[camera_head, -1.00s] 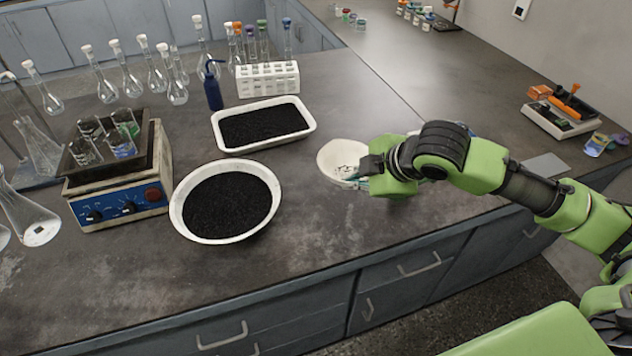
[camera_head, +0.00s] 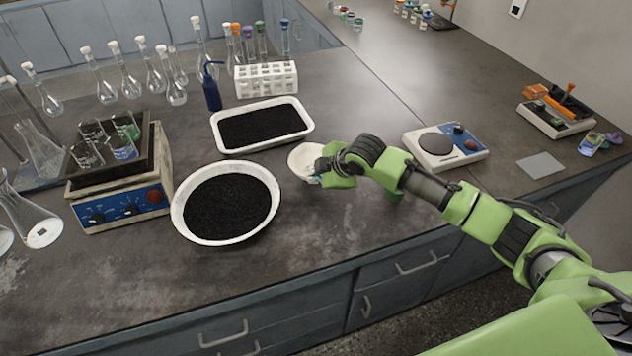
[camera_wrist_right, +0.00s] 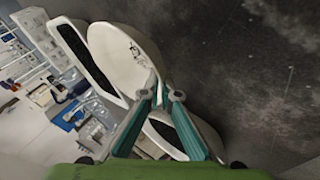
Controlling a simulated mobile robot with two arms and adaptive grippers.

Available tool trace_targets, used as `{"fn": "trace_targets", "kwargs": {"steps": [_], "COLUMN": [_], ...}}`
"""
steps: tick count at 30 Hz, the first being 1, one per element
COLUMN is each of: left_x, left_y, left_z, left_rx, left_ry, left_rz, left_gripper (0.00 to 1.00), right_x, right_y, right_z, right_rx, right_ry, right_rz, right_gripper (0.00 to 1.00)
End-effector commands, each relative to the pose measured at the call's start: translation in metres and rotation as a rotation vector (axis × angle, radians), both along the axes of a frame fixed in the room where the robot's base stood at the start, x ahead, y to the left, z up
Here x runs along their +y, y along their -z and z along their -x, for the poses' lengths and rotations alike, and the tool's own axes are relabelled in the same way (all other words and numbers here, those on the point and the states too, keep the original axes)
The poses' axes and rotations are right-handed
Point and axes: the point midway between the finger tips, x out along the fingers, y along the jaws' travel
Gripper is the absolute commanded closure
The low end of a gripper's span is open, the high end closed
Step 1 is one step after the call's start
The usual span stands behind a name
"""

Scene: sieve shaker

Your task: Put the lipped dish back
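The lipped dish is a small white bowl (camera_head: 303,158) with a few dark specks inside. In the head view it is right of the round white pan and just below the rectangular tray's right end. My right gripper (camera_head: 322,168) is at the dish's right side. In the right wrist view the teal fingers (camera_wrist_right: 162,95) pinch the rim of the dish (camera_wrist_right: 118,55). The dish looks tilted in that view; whether it touches the bench is unclear. My left gripper is not in view.
A round white pan of black grains (camera_head: 267,228) and a rectangular white tray of black grains (camera_head: 222,141) stand close by on the left. A scale (camera_head: 418,142) is to the right. Bare bench lies in front of the dish.

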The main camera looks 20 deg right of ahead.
Motion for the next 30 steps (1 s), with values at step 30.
{"fn": "trace_targets", "kwargs": {"steps": [30], "left_x": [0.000], "left_y": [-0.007], "left_z": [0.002], "left_rx": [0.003], "left_ry": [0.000], "left_rz": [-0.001], "left_gripper": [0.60], "right_x": [-0.001], "right_y": [0.022], "right_z": [0.002], "right_rx": [0.002], "right_ry": [0.000], "right_rz": [0.002], "right_gripper": [0.79]}}
